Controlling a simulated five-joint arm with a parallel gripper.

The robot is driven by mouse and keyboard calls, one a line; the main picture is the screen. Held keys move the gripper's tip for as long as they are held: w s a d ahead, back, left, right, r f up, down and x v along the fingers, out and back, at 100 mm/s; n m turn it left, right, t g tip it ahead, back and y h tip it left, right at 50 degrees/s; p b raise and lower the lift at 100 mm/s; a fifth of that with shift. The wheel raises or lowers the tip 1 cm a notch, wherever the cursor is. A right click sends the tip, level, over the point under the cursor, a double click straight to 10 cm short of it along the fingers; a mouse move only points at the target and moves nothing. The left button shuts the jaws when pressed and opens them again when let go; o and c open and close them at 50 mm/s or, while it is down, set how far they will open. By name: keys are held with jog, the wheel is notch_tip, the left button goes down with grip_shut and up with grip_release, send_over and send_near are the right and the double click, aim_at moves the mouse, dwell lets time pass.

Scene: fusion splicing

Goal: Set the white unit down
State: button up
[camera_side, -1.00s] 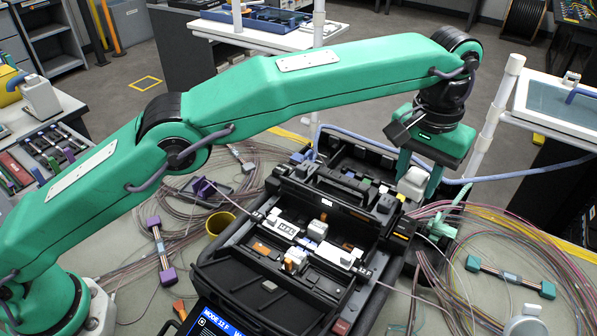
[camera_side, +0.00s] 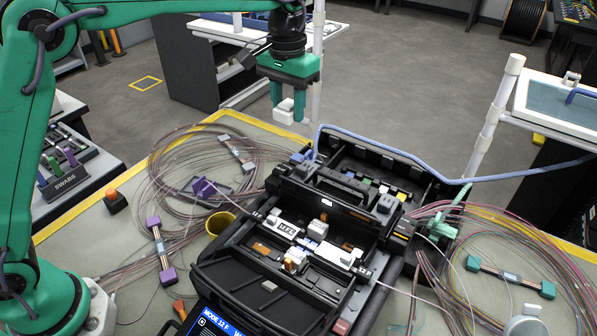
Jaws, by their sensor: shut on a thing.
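The white unit (camera_side: 286,111) is a small white block between the fingers of my gripper (camera_side: 290,102), in the upper middle of the side view. My green gripper is shut on it and points straight down. The unit hangs in the air, apart from any surface that I can see. In the picture it appears beyond the back edge of the work table, above the black splicer case. How high it is over the table or floor I cannot tell.
The open black splicer case (camera_side: 225,275) fills the middle of the table. Coiled fibres lie left (camera_side: 180,150) and right of it. A yellow cup (camera_side: 219,223) and a purple-ended holder (camera_side: 160,250) stand left. A white post (camera_side: 318,70) rises close behind my gripper.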

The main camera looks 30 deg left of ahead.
jog(key=s+a, duration=0.3)
jog(key=a, duration=0.5)
jog(key=s+a, duration=0.3)
jog(key=a, duration=0.4)
jog(key=w+a+f+n, duration=0.1)
jog(key=a+f+n, duration=0.3)
jog(key=n, duration=0.5)
jog(key=w+a+f+n, duration=0.1)
jog(key=a+f+n, duration=0.3)
jog(key=f+n, duration=0.4)
jog(key=shift+w+a+f+n, duration=0.2)
jog(key=shift+a+f+n, duration=0.05)
jog(key=shift+n, duration=0.55)
send_over(187, 155)
notch_tip(187, 155, down, 7)
jog(key=shift+d, duration=0.1)
jog(key=shift+f, duration=2)
jog(key=shift+f, duration=0.15)
jog(key=o, duration=1)
